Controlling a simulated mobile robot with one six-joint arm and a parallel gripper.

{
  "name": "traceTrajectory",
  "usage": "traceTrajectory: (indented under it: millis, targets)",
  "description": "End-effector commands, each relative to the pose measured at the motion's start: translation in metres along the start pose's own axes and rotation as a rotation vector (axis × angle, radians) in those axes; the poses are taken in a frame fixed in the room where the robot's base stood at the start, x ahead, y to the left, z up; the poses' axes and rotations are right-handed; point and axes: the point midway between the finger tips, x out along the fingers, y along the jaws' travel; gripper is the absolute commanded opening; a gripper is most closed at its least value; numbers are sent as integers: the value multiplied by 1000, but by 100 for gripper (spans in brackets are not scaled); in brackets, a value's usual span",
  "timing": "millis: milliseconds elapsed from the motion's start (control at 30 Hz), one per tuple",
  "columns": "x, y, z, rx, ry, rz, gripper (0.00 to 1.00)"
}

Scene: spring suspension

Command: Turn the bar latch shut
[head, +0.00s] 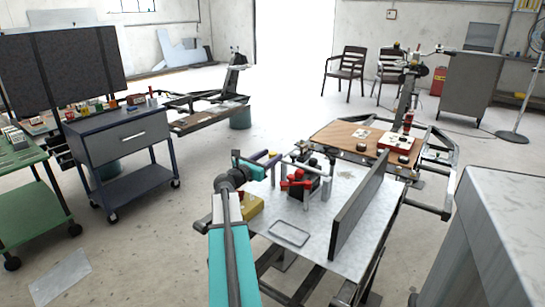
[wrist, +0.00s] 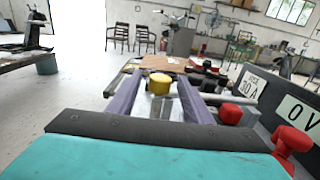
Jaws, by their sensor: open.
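My gripper (head: 271,163) is over the left rear part of the light worktable (head: 330,212). In the wrist view the gripper (wrist: 159,92) has its two purple-grey fingers apart. A yellow round piece (wrist: 159,82) shows between or beyond the fingers; contact cannot be told. A dark unit (head: 304,190) with a red bar-like handle (head: 296,184) stands just right of the gripper in the head view. I cannot tell for certain which part is the bar latch or how it is turned. In the wrist view red knobs (wrist: 230,114) show to the right of the fingers.
An upright dark panel (head: 358,205) edges the worktable's right side. A yellow block (head: 251,206) and a flat dark frame (head: 289,234) lie on the table. In the wrist view a grey panel (wrist: 270,97) with labels stands close on the right. A blue cart (head: 118,145) stands left.

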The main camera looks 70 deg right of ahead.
Motion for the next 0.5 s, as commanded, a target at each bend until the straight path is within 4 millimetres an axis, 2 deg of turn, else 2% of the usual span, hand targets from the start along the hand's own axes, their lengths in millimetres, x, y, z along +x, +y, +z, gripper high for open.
traceTrajectory:
  millis: [200,500]
  targets:
    - [18,1,0,0,0,0,46]
    - [22,0,0,0,0,0,46]
